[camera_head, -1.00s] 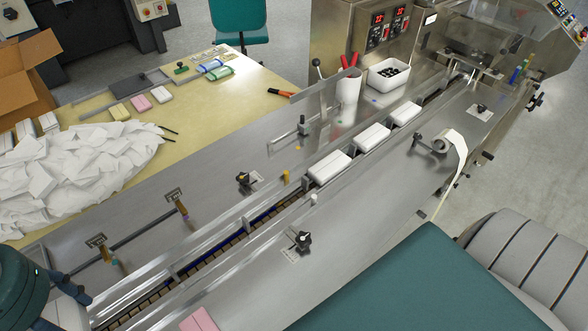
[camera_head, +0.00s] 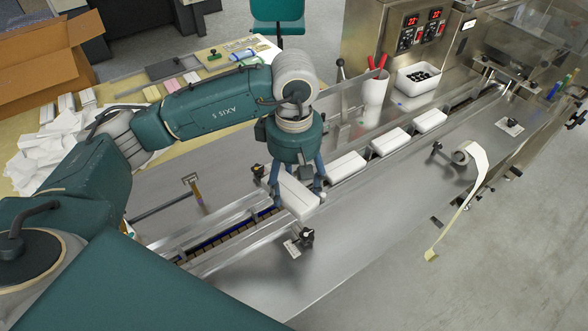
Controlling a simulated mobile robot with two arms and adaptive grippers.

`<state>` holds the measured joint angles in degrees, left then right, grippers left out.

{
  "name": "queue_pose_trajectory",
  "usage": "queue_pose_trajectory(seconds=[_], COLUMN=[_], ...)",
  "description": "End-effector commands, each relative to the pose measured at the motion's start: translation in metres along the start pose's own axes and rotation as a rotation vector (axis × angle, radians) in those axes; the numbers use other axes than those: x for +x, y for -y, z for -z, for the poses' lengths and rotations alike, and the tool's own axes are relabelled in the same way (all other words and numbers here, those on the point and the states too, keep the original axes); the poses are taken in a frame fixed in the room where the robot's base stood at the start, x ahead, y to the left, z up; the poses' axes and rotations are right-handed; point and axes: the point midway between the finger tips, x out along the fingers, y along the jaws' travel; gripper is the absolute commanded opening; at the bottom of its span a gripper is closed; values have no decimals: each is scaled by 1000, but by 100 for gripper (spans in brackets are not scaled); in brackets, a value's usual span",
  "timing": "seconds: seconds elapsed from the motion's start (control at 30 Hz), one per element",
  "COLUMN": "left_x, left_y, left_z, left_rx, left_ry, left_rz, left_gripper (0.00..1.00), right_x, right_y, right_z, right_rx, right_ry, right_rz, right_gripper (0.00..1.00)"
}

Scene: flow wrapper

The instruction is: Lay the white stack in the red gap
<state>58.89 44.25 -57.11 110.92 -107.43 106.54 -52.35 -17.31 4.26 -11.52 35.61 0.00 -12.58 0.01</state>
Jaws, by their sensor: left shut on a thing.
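A white stack (camera_head: 300,198) sits between the blue fingers of my left gripper (camera_head: 297,190), at the near end of the row on the wrapper's infeed channel. The gripper points down and is shut on the stack. The stack lies along the channel, low over or in it; I cannot tell whether it touches the bottom. No red gap can be made out; the gripper hides part of the channel. Farther along, more white stacks lie in the channel, the nearest white stack (camera_head: 347,167) just beyond the gripper. My right gripper is not in view.
Channel slats (camera_head: 222,240) show bare nearer me. A black knob (camera_head: 306,235) stands on the near steel deck. A white cup (camera_head: 374,88) with red handles and a white bin (camera_head: 418,76) stand behind the channel. A tape roll (camera_head: 462,155) is at right.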

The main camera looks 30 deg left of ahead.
Motion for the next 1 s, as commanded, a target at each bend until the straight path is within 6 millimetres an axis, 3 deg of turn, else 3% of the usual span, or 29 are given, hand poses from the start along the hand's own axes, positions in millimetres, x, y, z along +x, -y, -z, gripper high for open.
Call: queue_pose_trajectory(seconds=[0.2,0.4,0.6,1.0], left_x=[29,54,64,92], left_y=[-26,-32,-33,-33], left_z=[39,66,74,74], left_rx=[-776,-1243,-1392,-1392], left_ry=[1,0,2,2], left_rz=[8,3,0,1], left_gripper=[49,49,49,49], right_x=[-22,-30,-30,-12], right_y=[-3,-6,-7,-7], right_z=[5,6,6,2], right_rx=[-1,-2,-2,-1], right_ry=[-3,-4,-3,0], right_rz=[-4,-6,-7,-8], right_gripper=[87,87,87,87])
